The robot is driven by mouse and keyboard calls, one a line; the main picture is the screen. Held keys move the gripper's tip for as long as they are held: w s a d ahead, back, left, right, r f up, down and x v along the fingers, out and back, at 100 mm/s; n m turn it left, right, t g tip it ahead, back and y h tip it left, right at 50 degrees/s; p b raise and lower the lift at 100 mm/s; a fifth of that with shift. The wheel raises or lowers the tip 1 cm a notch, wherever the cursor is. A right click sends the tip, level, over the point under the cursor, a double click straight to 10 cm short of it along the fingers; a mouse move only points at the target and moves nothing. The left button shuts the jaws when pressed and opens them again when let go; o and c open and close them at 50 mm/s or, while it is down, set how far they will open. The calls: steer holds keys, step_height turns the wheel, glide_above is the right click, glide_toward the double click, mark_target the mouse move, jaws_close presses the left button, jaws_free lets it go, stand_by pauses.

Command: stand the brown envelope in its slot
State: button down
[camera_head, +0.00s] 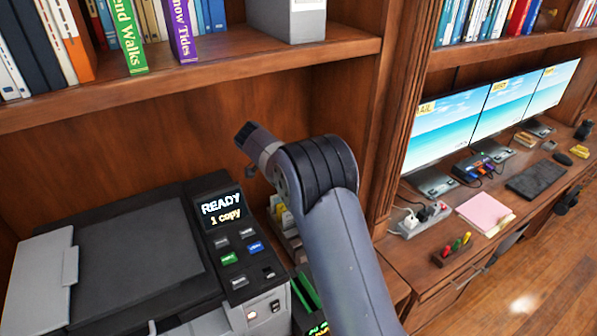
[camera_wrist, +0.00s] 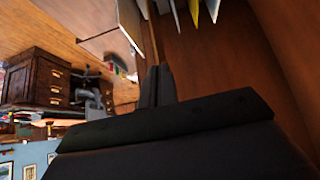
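I cannot make out the brown envelope in either view. In the wrist view, my gripper (camera_wrist: 158,86) shows as two dark fingers side by side with nothing visible between them; they look shut. Pale and yellow upright sheets (camera_wrist: 196,10) show at the top edge of the wrist view, apart from the fingers. In the head view, a small rack with pale and yellow cards (camera_head: 281,216) stands between the printer and my arm, partly hidden by the arm. I cannot tell which slot is the envelope's.
A printer (camera_head: 139,247) with a lit READY panel fills the lower left. A shelf (camera_head: 215,62) with books and a grey box (camera_head: 290,18) overhangs it. A wood upright divides this bay from the desk (camera_head: 408,256), with monitors (camera_head: 446,128), a power strip and pink paper (camera_head: 484,213).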

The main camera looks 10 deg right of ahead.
steer(key=shift+f, duration=2.3)
step_height(320, 180, down, 8)
steer(key=b, duration=0.1)
steer(key=shift+f, duration=0.25)
stand_by(2.6)
steer(key=c, duration=2.2)
jaws_free()
steer(key=c, duration=1.6)
jaws_free()
step_height(320, 180, up, 10)
steer(key=shift+b, duration=1.05)
steer(key=shift+f, duration=0.1)
